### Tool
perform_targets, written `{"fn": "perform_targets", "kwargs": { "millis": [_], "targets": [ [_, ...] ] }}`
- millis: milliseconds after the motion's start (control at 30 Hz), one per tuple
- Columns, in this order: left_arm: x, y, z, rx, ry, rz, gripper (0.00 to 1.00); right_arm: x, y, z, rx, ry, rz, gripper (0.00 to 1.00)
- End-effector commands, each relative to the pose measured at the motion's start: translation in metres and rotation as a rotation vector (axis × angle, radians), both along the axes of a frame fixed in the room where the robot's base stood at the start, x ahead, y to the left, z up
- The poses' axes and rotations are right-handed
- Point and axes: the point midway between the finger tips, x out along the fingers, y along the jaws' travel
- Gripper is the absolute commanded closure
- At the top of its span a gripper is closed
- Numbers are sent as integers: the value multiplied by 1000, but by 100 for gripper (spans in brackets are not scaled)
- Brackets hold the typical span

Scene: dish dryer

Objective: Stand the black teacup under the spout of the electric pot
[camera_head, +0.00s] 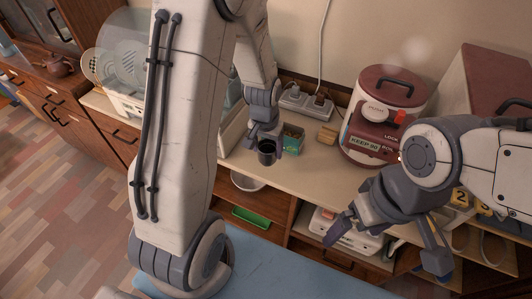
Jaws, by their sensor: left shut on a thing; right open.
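The black teacup (267,153) is a small dark cup, upright, with its open rim facing up. My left gripper (266,144) is shut on it and holds it near the front edge of the counter; I cannot tell whether the cup touches the counter. The electric pot (372,132) is white with a maroon lid and front, and stands on the counter to the right of the cup. Its spout is not clearly made out. My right gripper (385,250) is open and empty, in front of the counter below the pot.
The counter (306,172) is clear between cup and pot. A dish dryer (126,102) stands far left. Shelves below hold a green tray (251,217).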

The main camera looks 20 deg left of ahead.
Motion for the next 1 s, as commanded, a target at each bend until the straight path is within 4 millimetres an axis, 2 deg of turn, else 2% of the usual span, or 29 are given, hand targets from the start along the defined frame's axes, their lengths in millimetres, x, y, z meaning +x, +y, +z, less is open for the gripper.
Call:
{"fn": "perform_targets", "kwargs": {
  "millis": [133, 467, 867, 900, 967, 1000],
  "targets": [
    [7, 12, -8, 0, 0, -1, 88, 0, 0, 2, 0, 0, 0, 0],
    [8, 12, -47, 1, 1, -5, 88, 0, 0, 5, 0, 0, 0, 0],
    [8, 12, -54, 1, -1, -4, 88, 0, 0, 1, 0, 0, 0, 0],
    [8, 12, -54, 1, -1, -4, 20, 0, 0, 1, 0, 0, 0, 0],
    [8, 12, -53, 1, -1, -4, 0, 0, 0, 2, 0, 0, 0, 0],
    [8, 12, -53, 1, -1, -4, 0, 0, 0, 2, 0, 0, 0, 0]
  ]
}}
